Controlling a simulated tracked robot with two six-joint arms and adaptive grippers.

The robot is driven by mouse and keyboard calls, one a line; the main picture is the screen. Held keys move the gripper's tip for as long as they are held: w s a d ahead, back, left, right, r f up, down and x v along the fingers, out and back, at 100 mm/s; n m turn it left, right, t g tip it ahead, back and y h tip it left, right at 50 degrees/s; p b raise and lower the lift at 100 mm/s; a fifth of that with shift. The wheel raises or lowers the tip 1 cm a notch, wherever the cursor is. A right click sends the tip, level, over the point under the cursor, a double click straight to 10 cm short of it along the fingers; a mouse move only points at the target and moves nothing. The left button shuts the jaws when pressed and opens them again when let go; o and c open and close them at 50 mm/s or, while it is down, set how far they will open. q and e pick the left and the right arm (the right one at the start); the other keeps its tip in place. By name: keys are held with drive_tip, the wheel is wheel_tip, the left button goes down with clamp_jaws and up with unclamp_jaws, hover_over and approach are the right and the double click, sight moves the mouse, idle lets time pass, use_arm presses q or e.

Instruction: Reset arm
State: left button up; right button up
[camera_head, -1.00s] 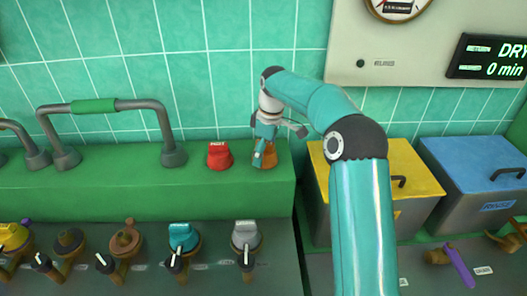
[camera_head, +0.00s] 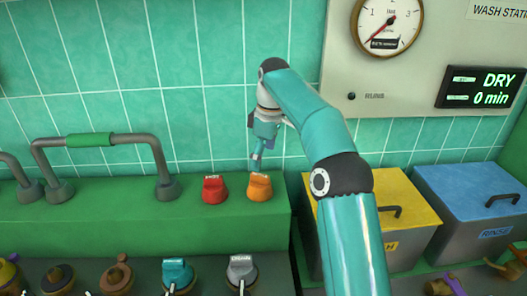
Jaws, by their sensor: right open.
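My right arm comes up from the lower right and bends over toward the green ledge. My right gripper (camera_head: 257,160) is open and empty, pointing down just above the orange knob (camera_head: 260,187), with its fingertips apart from the knob. The red knob (camera_head: 214,190) sits to the left of the orange one on the same ledge. My left gripper is not in view.
A grey pipe handle with a green grip (camera_head: 90,140) stands on the green ledge (camera_head: 110,211) at left. Yellow (camera_head: 398,205) and blue (camera_head: 470,190) lidded bins stand at right. A teal knob (camera_head: 177,273) and a grey knob (camera_head: 241,270) are below. A gauge (camera_head: 388,24) hangs above.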

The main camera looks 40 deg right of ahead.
drive_tip(key=shift+s+r, duration=0.1)
drive_tip(key=shift+r, duration=0.75)
